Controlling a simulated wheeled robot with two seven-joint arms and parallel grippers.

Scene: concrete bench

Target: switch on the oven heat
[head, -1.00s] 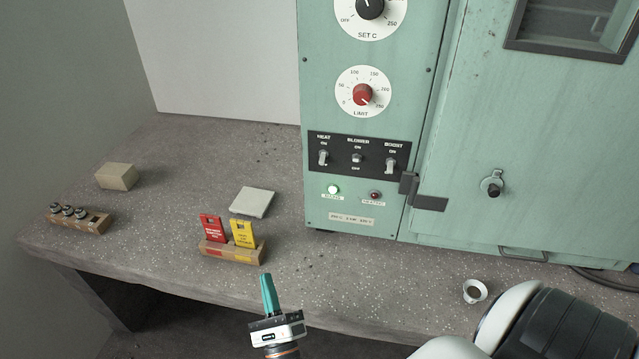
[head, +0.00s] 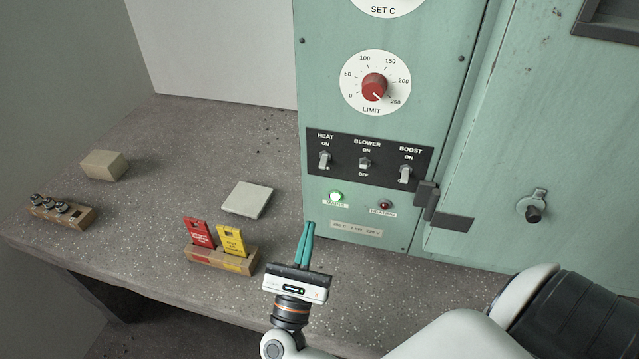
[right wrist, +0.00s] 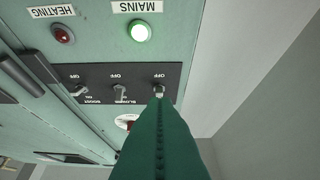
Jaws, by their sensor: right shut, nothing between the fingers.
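The HEAT switch (head: 324,161) is the leftmost of three toggles on the oven's black switch panel (head: 345,174). Its lever appears to hang down, partly covering the OFF label. The HEATING lamp (head: 384,205) is dark red and looks unlit. My right gripper (head: 307,226) is shut and empty, its teal fingers pointing up, below the panel in the head view. In the right wrist view the picture is upside down; the fingers (right wrist: 158,102) overlap the lower end of the HEAT switch (right wrist: 159,89). I cannot tell whether they touch. My left gripper is not in view.
The BLOWER (head: 365,163) and BOOST (head: 405,172) toggles sit to the right. The MAINS lamp (head: 336,197) glows green. The red LIMIT knob (head: 375,87) is above. A tag holder (head: 222,260) with red and yellow tags stands on the bench, near a pale square block (head: 247,199).

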